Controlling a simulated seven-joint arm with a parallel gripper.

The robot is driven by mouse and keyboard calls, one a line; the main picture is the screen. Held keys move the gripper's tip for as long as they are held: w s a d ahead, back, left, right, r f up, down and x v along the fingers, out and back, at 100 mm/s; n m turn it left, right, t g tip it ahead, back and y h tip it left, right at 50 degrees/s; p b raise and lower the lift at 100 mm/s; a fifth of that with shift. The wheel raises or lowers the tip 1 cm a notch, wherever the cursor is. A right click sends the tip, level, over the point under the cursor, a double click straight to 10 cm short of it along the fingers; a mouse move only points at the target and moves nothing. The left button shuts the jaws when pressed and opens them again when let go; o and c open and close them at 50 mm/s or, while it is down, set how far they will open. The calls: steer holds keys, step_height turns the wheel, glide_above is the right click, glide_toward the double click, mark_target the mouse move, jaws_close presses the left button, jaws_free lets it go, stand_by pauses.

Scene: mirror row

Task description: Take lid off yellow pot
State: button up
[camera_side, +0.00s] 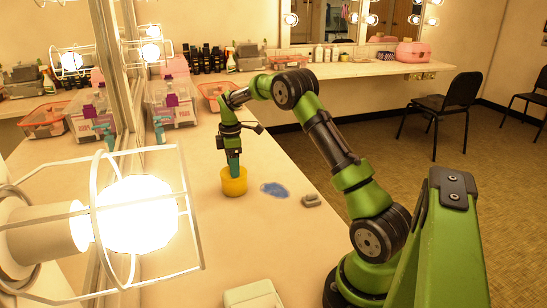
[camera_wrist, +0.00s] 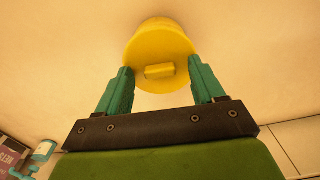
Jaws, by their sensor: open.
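The yellow pot (camera_side: 234,184) stands upright on the counter in the side view. The wrist view looks down on the pot (camera_wrist: 160,30), with its yellow lid (camera_wrist: 150,54) on top and a small block-shaped handle (camera_wrist: 160,71) on the lid. My gripper (camera_side: 234,172) points down over the pot. In the wrist view my gripper (camera_wrist: 162,84) is open, with one green finger on each side of the handle and a gap to it on both sides. In the side view the fingers hide most of the lid.
A blue flat patch (camera_side: 274,190) and a small grey object (camera_side: 311,201) lie right of the pot. A pale box (camera_side: 253,295) is at the front edge. A caged lamp (camera_side: 138,215) stands at the left. Clear bins (camera_side: 170,103) stand behind.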

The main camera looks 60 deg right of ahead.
steer(key=shift+c, duration=0.5)
steer(key=c, duration=1)
steer(key=shift+r, duration=0.1)
